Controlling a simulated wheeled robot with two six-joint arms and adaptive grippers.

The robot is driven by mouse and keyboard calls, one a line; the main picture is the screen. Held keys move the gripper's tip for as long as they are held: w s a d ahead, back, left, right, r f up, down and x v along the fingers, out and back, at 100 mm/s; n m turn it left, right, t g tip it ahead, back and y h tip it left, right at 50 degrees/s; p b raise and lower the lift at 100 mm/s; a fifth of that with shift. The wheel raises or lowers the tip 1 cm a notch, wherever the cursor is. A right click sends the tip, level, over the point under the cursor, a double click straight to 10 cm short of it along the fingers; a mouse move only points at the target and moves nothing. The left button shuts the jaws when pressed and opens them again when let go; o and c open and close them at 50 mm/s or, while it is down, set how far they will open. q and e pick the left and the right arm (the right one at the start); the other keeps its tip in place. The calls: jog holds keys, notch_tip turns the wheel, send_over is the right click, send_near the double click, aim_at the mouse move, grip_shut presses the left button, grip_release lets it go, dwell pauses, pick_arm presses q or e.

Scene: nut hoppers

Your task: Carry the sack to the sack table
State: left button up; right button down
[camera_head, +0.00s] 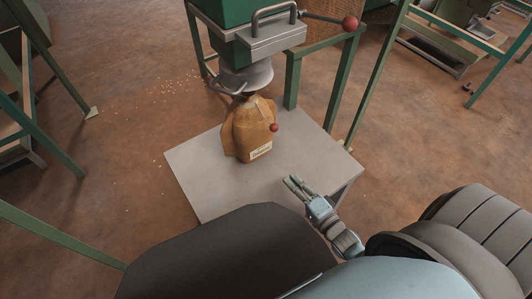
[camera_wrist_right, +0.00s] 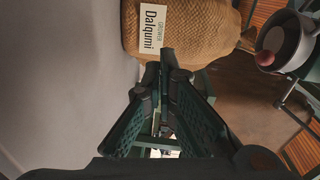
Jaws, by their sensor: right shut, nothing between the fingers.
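The brown sack (camera_head: 249,129) stands upright on a pale grey table (camera_head: 205,186), under the spout of a green hopper. Its white label faces me. In the right wrist view the sack (camera_wrist_right: 190,22) fills the top middle, and its label reads "Dalqumi". My right gripper (camera_head: 292,184) is over the table's near right part, in front of the sack and to its right. Its fingertips (camera_wrist_right: 167,58) are together and empty, pointing toward the sack; whether they touch it I cannot tell. My left gripper is not in view.
The green hopper (camera_head: 222,13) with its grey spout (camera_head: 245,76) hangs right above the sack. A red knob (camera_head: 350,23) sticks out on a lever at its right. Green frames stand left and right. Small spilled bits lie on the brown floor (camera_head: 120,120).

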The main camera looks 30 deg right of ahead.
aim_at(261, 144)
jog(key=shift+a+r+m+t, duration=0.1)
jog(key=shift+r+m+t, duration=0.2)
jog(key=shift+m, duration=0.1)
jog(key=shift+w+y, duration=0.2)
jog(key=shift+y, duration=0.1)
jog(key=w+b, duration=0.1)
jog(key=w, duration=0.3)
jog(key=w+a+b, duration=0.1)
jog(key=w, duration=0.3)
jog(key=w+b, duration=0.2)
jog(key=w, duration=0.2)
jog(key=shift+w+a, duration=0.15)
jog(key=shift+a, duration=0.25)
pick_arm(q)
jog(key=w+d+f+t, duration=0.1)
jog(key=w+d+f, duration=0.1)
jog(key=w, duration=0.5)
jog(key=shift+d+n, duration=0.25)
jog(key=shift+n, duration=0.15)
pick_arm(e)
jog(key=shift+w+a+r, duration=0.1)
jog(key=shift+w, duration=0.35)
jog(key=shift+w, duration=0.1)
